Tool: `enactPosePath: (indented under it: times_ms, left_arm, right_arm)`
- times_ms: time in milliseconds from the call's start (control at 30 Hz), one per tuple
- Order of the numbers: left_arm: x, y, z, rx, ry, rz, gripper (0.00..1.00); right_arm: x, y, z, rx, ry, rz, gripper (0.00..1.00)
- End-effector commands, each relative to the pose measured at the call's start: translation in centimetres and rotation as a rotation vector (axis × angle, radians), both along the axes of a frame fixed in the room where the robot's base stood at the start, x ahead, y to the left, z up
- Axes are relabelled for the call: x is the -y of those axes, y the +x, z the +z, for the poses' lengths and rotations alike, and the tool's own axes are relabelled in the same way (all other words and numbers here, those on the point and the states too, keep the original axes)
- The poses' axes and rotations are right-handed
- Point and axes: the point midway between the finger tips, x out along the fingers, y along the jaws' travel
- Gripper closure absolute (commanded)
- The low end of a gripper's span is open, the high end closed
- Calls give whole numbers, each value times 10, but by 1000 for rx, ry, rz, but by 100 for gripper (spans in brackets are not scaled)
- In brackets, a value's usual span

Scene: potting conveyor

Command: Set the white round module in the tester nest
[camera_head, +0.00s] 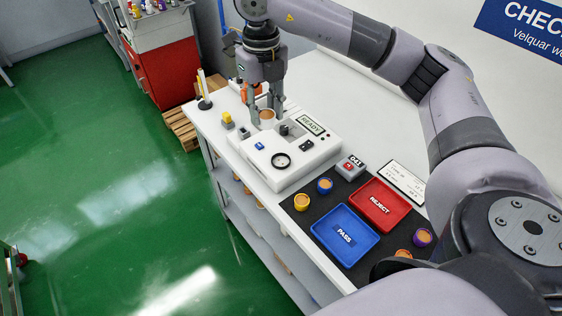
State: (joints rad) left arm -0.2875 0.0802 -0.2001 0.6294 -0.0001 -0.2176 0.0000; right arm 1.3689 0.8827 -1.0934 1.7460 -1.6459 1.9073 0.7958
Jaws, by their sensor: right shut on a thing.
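The white round module (267,121), with a tan-orange top, is between the fingers of my right gripper (266,114), which is shut on it. The gripper points down over the far left part of the white tester (306,167), near its READY display (310,125). I cannot tell whether the module touches the tester. My left gripper is not in view.
A small grey box with a red button (350,167) stands right of the tester.

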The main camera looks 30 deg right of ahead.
Motion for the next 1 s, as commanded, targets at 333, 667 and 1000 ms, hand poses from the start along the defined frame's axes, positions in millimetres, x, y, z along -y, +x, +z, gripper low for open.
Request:
enactPosePath:
  times_ms: [333, 667, 1000]
  left_arm:
    - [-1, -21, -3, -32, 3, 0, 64]
    - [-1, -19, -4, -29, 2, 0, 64]
    - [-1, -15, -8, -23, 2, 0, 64]
  right_arm:
    - [29, 14, 8, -2, 0, -917, 100]
    - [53, 21, 12, -1, 0, -1670, 100]
    - [60, 22, -1, -4, -3, -1909, 100]
